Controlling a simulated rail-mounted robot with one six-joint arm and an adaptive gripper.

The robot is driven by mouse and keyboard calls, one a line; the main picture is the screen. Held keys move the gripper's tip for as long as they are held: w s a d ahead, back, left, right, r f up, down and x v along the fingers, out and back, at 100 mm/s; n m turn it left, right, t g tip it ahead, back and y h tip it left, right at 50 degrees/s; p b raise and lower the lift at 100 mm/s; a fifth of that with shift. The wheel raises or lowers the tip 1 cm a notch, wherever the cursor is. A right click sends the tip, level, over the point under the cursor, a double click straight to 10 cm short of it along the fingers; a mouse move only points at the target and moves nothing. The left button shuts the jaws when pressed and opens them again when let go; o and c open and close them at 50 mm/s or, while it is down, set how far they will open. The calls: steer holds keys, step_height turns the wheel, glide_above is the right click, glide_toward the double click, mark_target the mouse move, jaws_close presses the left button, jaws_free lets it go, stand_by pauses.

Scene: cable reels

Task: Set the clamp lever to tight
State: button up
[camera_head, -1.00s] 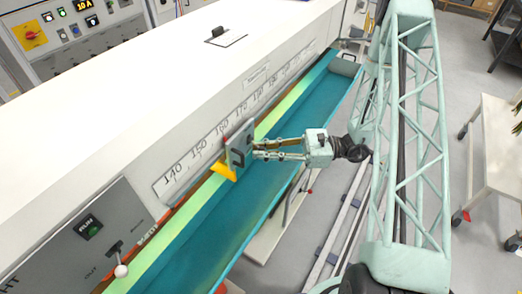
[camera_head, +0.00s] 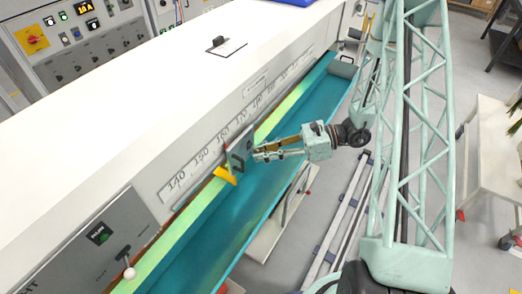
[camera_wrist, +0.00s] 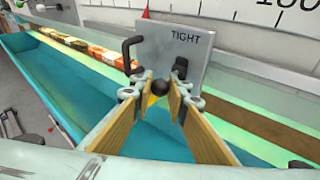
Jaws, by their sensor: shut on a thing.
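The clamp is a grey plate (camera_wrist: 172,50) marked TIGHT at its upper right in the wrist view. In the head view the plate (camera_head: 240,150) stands at the ruler, with a yellow pointer (camera_head: 226,175) below it. The lever's shaft is mostly hidden. A black bent handle (camera_wrist: 129,52) is at the plate's left.
A teal trough (camera_head: 215,235) runs below the white cabinet (camera_head: 130,90) and its ruler (camera_head: 205,160). A grey panel (camera_head: 90,235) with a white-knobbed lever (camera_head: 129,272) is at lower left. A white cart (camera_head: 500,160) stands at right.

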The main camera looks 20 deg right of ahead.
mark_target(261, 150)
steer(key=shift+r+m+g+h+p, duration=0.85)
steer(key=shift+r+h+p, duration=0.35)
steer(key=shift+p, duration=1.05)
steer(key=p, duration=0.1)
steer(key=g+h+p, duration=0.1)
steer(key=p, duration=0.1)
steer(key=shift+w+a+r+m+h, duration=0.15)
steer(key=shift+r+m+h, duration=0.15)
steer(key=shift+m, duration=0.05)
steer(key=shift+g+p, duration=0.25)
steer(key=shift+p, duration=0.15)
steer(key=o, duration=0.8)
steer(key=shift+v, duration=5.95)
steer(key=shift+a+r, duration=0.1)
steer(key=shift+r, duration=0.05)
